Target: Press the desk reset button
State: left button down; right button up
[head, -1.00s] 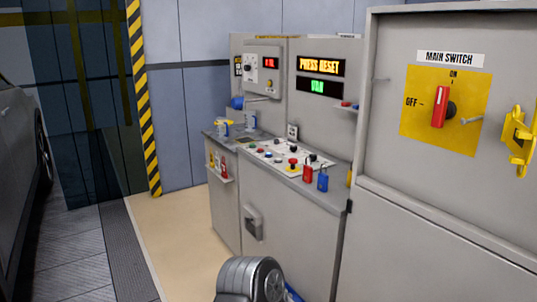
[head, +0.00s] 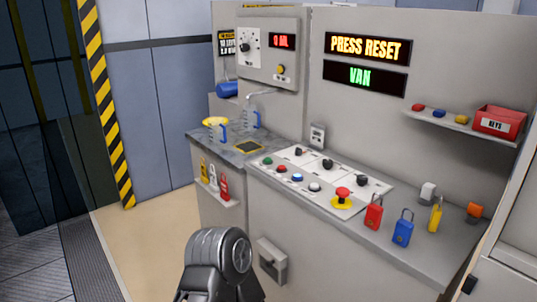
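The desk's sloped control panel (head: 333,181) is in the middle of the head view. It carries a row of small buttons: green (head: 267,161), red (head: 282,169), blue (head: 297,177) and white (head: 314,187). Black knobs sit behind them, and a red mushroom button (head: 342,194) on a yellow base is at the right end. I cannot read which button is labelled reset. A display (head: 368,48) above reads "PRESS RESET", and one below it (head: 364,77) reads "VAN" in green. Neither of my grippers is in view; only a dark part of my arm shows at the bottom.
Red (head: 373,213), blue (head: 403,229) and yellow (head: 435,216) padlocks stand right of the panel. A red keys box (head: 498,122) sits on a wall shelf. The floor left of the desk is clear.

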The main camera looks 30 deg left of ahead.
aim_at(296, 176)
jog(key=i+j, duration=0.15)
jog(key=j, duration=0.2)
jog(key=i+j, duration=0.15)
jog(key=j, duration=0.2)
jog(key=i+j, duration=0.15)
jog(key=j, duration=0.2)
jog(key=i+j, duration=0.15)
jog(key=j, duration=0.2)
jog(key=i+j, duration=0.1)
jog(key=j, duration=0.25)
